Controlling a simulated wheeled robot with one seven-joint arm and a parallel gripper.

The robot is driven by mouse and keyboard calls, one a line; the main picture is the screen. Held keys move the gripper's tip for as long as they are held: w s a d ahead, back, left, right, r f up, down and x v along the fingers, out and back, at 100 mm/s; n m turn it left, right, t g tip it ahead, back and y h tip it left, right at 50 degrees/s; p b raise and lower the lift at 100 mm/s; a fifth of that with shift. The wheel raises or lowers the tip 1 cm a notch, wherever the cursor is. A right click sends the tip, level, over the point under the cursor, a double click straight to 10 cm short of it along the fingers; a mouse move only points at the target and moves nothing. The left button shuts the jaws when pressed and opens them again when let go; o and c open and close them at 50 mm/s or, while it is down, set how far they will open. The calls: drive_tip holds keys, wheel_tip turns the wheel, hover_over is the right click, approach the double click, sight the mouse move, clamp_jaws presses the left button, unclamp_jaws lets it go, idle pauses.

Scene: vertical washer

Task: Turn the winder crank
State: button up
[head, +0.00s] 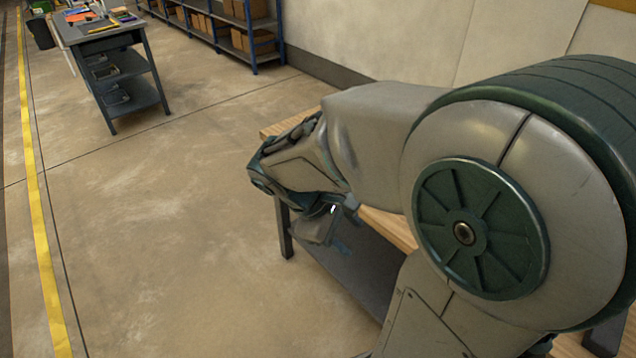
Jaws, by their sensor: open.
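The winder crank is not visible in the head view; my own arm covers much of the right side and may hide it. My gripper (332,217) shows near the middle of the picture, at the end of my arm and pointing downward. Its fingers are apart, with nothing visible between them. It appears beside the front edge of a wooden-topped workbench (392,228). I cannot tell its exact distance from the bench.
The workbench has dark legs and a lower grey shelf (365,275). A grey table (95,35) with tools and lower shelves stands at the upper left. Blue-framed shelving (250,40) with boxes lines the back wall. The concrete floor (170,230) at left is clear, with a yellow line (40,220).

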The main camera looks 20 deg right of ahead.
drive_tip(key=w+a+f+n+t+h+b, duration=0.4)
drive_tip(key=w+f+n+t+h+b, duration=0.3)
drive_tip(key=w+f+n+h+b, duration=0.65)
drive_tip(key=w+d+y, duration=0.1)
drive_tip(key=w+d, duration=0.1)
drive_tip(key=d, duration=0.2)
drive_tip(key=w+d+n+y+p, duration=0.1)
drive_tip(key=w+d, duration=0.2)
drive_tip(key=d, duration=0.1)
drive_tip(key=w+d+y+p, duration=0.1)
drive_tip(key=w+d, duration=0.2)
drive_tip(key=d, duration=0.1)
drive_tip(key=shift+d+f, duration=0.15)
drive_tip(key=shift+d, duration=0.05)
drive_tip(key=shift+c, duration=0.3)
clamp_jaws()
